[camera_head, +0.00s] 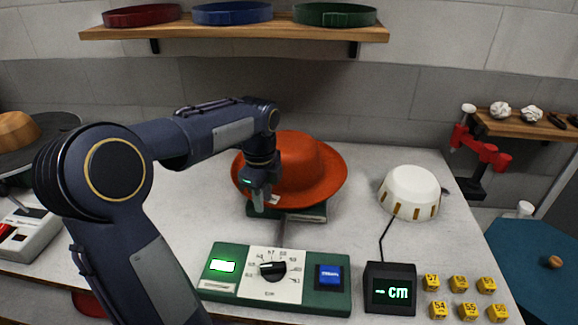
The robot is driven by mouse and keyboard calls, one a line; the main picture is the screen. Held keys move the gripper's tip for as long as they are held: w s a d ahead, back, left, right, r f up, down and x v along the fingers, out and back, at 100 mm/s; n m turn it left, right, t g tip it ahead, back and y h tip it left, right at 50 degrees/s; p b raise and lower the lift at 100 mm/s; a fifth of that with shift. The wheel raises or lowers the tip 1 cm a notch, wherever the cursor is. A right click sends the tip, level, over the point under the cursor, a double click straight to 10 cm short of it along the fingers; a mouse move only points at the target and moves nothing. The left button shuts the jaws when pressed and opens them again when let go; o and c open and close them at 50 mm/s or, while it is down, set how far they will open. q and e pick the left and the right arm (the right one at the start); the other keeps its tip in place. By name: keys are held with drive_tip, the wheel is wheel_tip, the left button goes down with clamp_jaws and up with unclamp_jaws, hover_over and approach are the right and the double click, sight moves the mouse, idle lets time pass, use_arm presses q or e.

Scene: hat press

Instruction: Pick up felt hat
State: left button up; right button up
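The orange-red felt hat (310,165) sits upright on a dark green press base (308,214) near the middle of the table. Its wide brim spreads around a rounded crown. My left gripper (258,206) points down at the hat's left front brim, overlapping it in the picture. I cannot tell whether its fingers touch or hold the brim. The arm hides part of the hat's left side. My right gripper is not in view.
A green control panel (225,283) with a dial and blue button stands in front. A white dome (412,188), a black cm display (390,289) and several yellow numbered cubes (459,284) are to the right. A wooden shelf (235,33) with hat bands hangs above.

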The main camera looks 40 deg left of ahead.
use_arm(q)
clamp_jaws()
wheel_tip(320, 180, up, 10)
drive_tip(key=p, duration=0.1)
drive_tip(key=shift+c, duration=1.8)
unclamp_jaws()
clamp_jaws()
